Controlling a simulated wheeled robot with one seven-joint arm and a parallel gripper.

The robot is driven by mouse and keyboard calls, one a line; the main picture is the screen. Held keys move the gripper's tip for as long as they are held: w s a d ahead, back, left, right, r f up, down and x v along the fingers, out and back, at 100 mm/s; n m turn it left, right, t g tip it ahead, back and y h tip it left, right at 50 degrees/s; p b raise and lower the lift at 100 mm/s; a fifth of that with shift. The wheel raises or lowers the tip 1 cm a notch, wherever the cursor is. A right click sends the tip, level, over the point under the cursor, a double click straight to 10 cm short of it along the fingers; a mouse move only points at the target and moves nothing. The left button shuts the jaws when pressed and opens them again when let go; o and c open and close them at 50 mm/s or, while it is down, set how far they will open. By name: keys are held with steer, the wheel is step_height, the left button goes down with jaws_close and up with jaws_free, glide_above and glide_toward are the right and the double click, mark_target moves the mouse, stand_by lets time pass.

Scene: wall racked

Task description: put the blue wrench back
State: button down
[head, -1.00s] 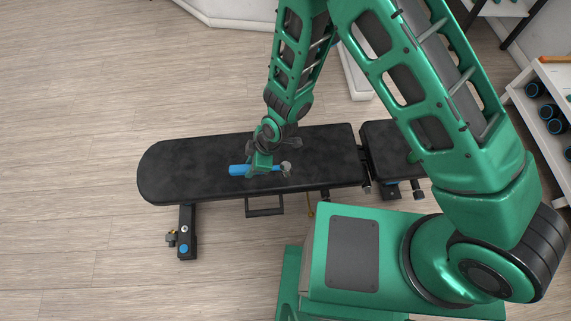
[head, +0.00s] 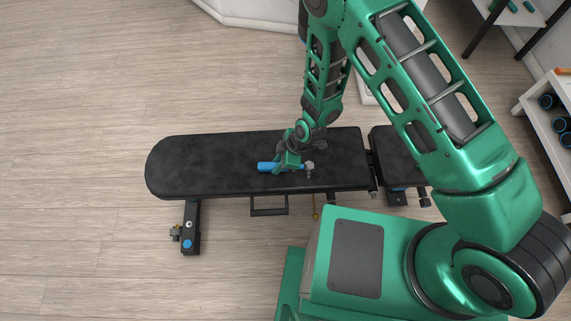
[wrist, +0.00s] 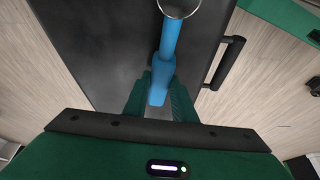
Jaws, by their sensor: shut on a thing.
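The blue wrench (head: 266,167) has a blue handle and a grey metal head, which points right in the head view. My gripper (head: 287,166) is shut on it near the middle of its length, over the black padded bench (head: 200,163). In the wrist view the wrench (wrist: 170,42) runs up from between the fingers of my gripper (wrist: 158,98), with a metal ring end at the top edge. The fingers hide part of the handle. I cannot tell how high the wrench is above the pad. The place it goes back to cannot be made out.
A white rack (head: 542,118) with dark blue-ended dumbbells stands at the right edge. A black-legged shelf (head: 505,18) is at the top right. The bench's smaller pad (head: 395,150) lies right of the long one. The floor (head: 80,80) at left is clear.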

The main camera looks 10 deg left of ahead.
steer(key=c, duration=1.5)
jaws_free()
steer(key=shift+o, duration=0.2)
steer(key=shift+f, duration=0.2)
steer(key=shift+r, duration=0.25)
steer(key=v, duration=1)
steer(key=shift+s+d, duration=0.15)
steer(key=shift+d, duration=0.1)
